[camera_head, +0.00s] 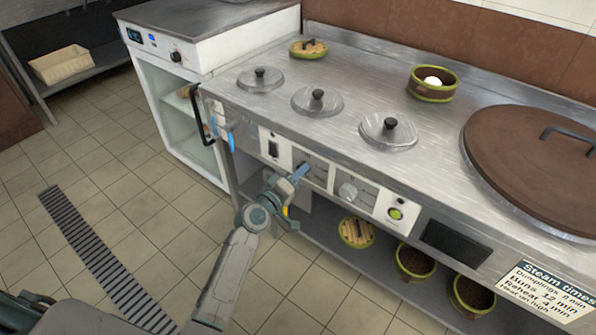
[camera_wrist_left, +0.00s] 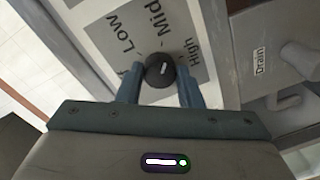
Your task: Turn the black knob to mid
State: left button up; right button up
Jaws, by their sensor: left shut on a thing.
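The black knob (camera_wrist_left: 160,71) sits on a grey-and-white panel (camera_wrist_left: 105,38) marked Low, Mid and High. A short white mark shows on its face, slanted toward the upper right; I cannot tell its exact setting. My left gripper (camera_wrist_left: 159,88) is shut on the knob, one blue finger on each side. In the head view my left gripper (camera_head: 301,172) is at the stove's front panel and mostly hides the knob. My right gripper is not in view.
A silver knob (camera_head: 348,192) and a green button (camera_head: 396,213) are to the right on the front panel. The floor at left is clear.

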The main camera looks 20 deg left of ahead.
pick_arm(q)
jog(key=shift+n+p, duration=0.35)
jog(key=shift+n, duration=0.45)
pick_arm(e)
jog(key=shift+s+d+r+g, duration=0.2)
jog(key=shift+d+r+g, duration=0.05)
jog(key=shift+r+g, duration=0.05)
pick_arm(q)
jog(key=o, duration=1)
jog(key=shift+s, duration=0.1)
jog(key=v, duration=1)
jog(key=shift+s+a, duration=0.2)
jog(key=shift+s, duration=0.1)
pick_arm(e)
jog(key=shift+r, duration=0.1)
